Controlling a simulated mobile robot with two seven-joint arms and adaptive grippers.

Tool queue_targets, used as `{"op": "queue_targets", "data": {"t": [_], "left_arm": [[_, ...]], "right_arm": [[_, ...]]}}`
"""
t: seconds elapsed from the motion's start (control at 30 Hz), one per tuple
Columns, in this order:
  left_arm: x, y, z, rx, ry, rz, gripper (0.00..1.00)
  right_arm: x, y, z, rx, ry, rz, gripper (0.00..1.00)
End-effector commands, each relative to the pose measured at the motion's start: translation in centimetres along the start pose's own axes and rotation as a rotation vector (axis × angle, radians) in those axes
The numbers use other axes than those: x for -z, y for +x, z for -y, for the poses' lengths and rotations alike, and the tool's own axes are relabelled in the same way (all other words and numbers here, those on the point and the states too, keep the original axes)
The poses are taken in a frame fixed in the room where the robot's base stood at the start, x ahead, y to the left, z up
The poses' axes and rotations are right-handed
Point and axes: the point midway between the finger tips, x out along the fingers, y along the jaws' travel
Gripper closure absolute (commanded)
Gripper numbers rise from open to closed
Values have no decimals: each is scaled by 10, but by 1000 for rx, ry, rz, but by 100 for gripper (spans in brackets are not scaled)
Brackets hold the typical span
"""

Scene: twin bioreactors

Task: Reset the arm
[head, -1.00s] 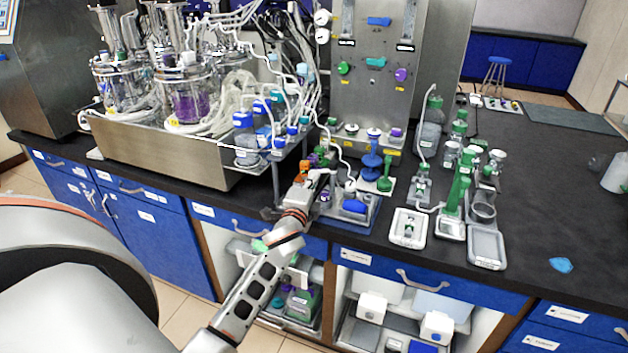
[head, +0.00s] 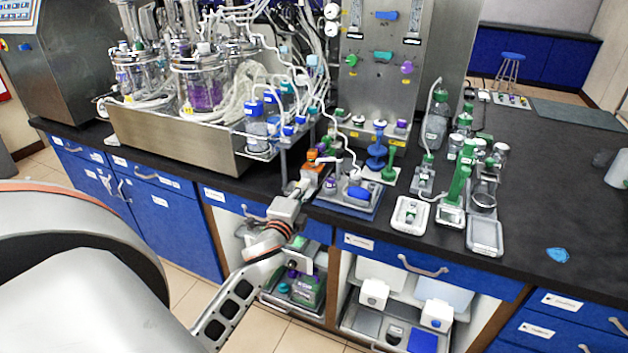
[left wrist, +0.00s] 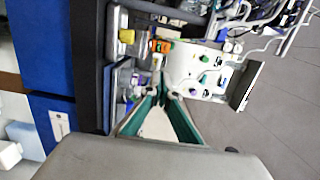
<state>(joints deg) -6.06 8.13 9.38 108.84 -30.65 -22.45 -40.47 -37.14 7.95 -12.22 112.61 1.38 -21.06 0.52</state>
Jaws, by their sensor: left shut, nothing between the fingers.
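My left gripper (head: 307,188) is in front of the bench, close to its front edge, at the left side of the blue-and-grey tray (head: 336,206). In the left wrist view its two green-lined fingers (left wrist: 166,90) come together at the tips, shut with nothing held. Small fittings, one with an orange cap (head: 312,154), stand just beyond the fingers. Whether the fingers touch the tray edge I cannot tell. My right gripper is not in view.
The twin bioreactors (head: 200,80) stand in a steel trough (head: 170,140) at the back left, with loose tubing. A steel panel (head: 383,85) with coloured knobs stands behind the tray. Open shelves lie below the bench. The right of the black bench top (head: 560,170) is mostly clear.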

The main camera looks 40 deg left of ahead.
Motion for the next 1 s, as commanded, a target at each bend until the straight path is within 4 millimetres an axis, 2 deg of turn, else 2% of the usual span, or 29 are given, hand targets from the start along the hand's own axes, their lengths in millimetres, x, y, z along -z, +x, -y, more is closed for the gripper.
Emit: {"op": "queue_targets", "data": {"t": [0.13,0.43,0.57,0.67,0.77,0.9,1.0], "left_arm": [[-5,-13,0,-1,1,0,100],[-7,-18,0,-1,-1,0,100],[2,-26,-15,-30,-45,-22,100],[22,-46,-48,-100,-151,-65,100],[51,-81,-94,-212,-318,-116,100],[92,-145,-157,-399,-579,-155,100],[118,-196,-194,-536,-760,-155,100]], "right_arm": [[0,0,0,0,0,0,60],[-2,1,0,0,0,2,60],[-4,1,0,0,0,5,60],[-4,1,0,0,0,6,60],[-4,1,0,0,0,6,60],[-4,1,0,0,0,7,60],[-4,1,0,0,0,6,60]]}}
